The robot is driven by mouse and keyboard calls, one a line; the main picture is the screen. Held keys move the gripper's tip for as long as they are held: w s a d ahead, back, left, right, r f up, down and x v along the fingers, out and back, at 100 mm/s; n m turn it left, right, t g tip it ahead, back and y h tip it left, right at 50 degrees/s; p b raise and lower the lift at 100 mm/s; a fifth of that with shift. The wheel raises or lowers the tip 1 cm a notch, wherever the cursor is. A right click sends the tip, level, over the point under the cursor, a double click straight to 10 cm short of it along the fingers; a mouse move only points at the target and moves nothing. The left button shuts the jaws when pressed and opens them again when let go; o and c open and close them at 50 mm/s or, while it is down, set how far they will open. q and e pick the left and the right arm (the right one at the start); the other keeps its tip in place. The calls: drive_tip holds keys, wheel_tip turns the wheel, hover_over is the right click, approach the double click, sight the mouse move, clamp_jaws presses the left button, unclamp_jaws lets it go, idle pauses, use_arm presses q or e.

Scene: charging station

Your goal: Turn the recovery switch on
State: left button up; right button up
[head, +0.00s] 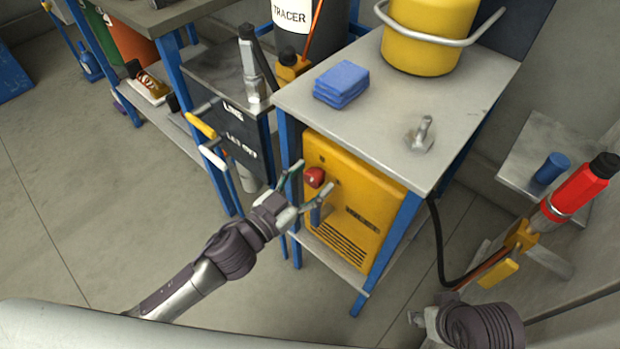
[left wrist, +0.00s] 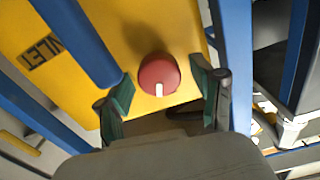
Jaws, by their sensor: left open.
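The recovery switch looks to be the red round knob (head: 315,177) on the front of the yellow machine (head: 352,205), under the grey table top. In the left wrist view the red knob (left wrist: 158,73) shows a white mark pointing toward the bottom of the picture. My left gripper (head: 313,181) is open, with one green-padded finger on each side of the knob. A gap shows between knob and pads in the left wrist view; I cannot tell the depth. My right gripper (head: 428,317) shows only partly at the lower right, and its finger state is unclear.
A blue cylinder (left wrist: 85,42) sticks out beside the knob, close to one finger. Blue table legs (head: 290,150) frame the machine. A dark box with handles (head: 215,130) stands to the left. Blue cloths (head: 341,82) and a yellow tank (head: 425,40) sit on top.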

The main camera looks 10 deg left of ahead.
use_arm(q)
drive_tip(key=c, duration=1.1)
drive_tip(key=shift+m+p, duration=0.4)
drive_tip(key=shift+m, duration=0.4)
drive_tip(key=shift+c, duration=0.2)
drive_tip(key=o, duration=1.1)
drive_tip(key=shift+o, duration=0.2)
drive_tip(key=shift+s, duration=0.1)
drive_tip(key=v, duration=1.2)
